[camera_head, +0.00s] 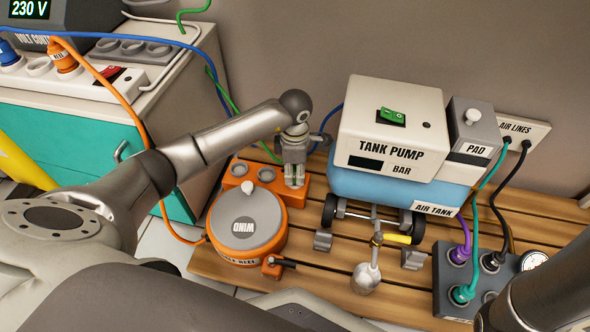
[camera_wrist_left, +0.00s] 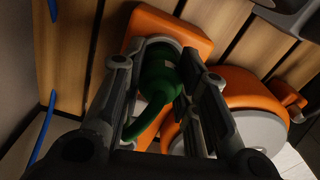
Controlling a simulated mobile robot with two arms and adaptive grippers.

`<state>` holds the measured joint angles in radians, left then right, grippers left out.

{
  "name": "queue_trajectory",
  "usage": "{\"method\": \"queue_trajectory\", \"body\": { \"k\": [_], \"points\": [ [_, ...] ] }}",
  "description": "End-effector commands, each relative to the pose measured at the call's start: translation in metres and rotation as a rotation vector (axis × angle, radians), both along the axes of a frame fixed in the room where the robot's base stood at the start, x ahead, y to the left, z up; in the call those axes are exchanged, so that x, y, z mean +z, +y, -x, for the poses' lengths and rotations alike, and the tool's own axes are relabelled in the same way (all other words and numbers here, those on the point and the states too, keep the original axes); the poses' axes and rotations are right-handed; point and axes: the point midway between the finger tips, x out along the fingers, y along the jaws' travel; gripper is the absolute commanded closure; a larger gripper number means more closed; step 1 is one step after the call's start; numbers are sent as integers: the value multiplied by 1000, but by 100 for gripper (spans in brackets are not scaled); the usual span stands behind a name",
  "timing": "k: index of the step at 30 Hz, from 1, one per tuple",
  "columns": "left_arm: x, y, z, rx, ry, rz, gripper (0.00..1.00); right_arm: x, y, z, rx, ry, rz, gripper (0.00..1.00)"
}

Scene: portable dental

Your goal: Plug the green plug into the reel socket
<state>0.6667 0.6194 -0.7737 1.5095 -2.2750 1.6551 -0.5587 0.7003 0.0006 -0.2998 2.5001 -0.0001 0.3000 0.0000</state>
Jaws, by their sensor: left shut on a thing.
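My left gripper (camera_head: 294,182) points down over the right end of the orange socket block on the reel (camera_head: 283,224). In the left wrist view, its two fingers (camera_wrist_left: 165,85) are shut on the green plug (camera_wrist_left: 160,78). The plug's green cable bends away toward the bottom of that view. The plug is over the orange block (camera_wrist_left: 185,32), with a pale round rim behind it; I cannot tell whether it is seated. Two reel sockets (camera_head: 240,170) show left of the gripper, which mostly hides the plug in the head view. My right gripper is out of view.
The tank pump (camera_head: 392,125) on its blue air tank stands close right of the gripper. A grey air-line socket box (camera_head: 468,285) is at the right. A teal-fronted cabinet (camera_head: 85,150) with a power strip (camera_head: 85,78) is at left. Slatted wood (camera_head: 335,285) lies below.

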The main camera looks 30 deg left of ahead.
Motion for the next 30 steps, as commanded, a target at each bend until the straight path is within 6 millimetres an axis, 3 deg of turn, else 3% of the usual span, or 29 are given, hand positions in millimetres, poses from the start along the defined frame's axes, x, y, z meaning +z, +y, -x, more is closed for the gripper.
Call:
{"method": "queue_trajectory", "body": {
  "k": [8,9,15,25,30],
  "points": [
    [-4,0,1,1,2,-1,96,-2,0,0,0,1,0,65],
    [-4,0,1,1,2,-1,70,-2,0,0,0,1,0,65],
    [-4,0,1,1,2,-1,46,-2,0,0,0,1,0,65],
    [-2,0,0,0,1,0,46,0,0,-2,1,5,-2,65],
    [15,0,0,0,0,1,46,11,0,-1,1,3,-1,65]
  ]
}}
